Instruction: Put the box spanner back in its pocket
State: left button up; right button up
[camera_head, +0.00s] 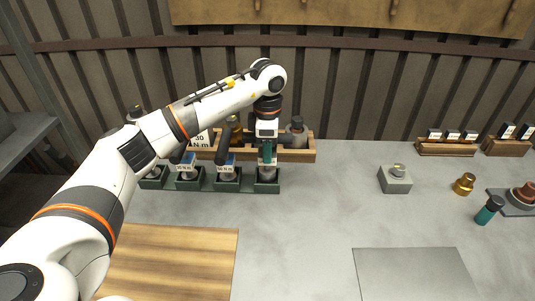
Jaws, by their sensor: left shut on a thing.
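My left gripper (267,147) points down over the right end of a dark green rack (205,188) of pockets. It is shut on a teal and grey tool, which I take to be the box spanner (267,160). The tool is upright, its lower end at the rightmost pocket (267,187); I cannot tell how deep it sits. The other pockets hold tools with black handles and Nm labels. My right gripper is out of view.
A wooden rack (297,155) with several tools stands just behind the green rack. A grey block (395,180), a brass part (464,184) and a teal-bodied tool (489,210) are at the right. A wooden board (170,260) and a grey plate (412,274) lie in front.

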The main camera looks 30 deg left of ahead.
pick_arm(q)
notch_tip(320, 180, down, 2)
jog(key=shift+f, duration=0.2)
jog(key=shift+f, duration=0.1)
jog(key=o, duration=1.2)
jog(key=shift+o, duration=0.5)
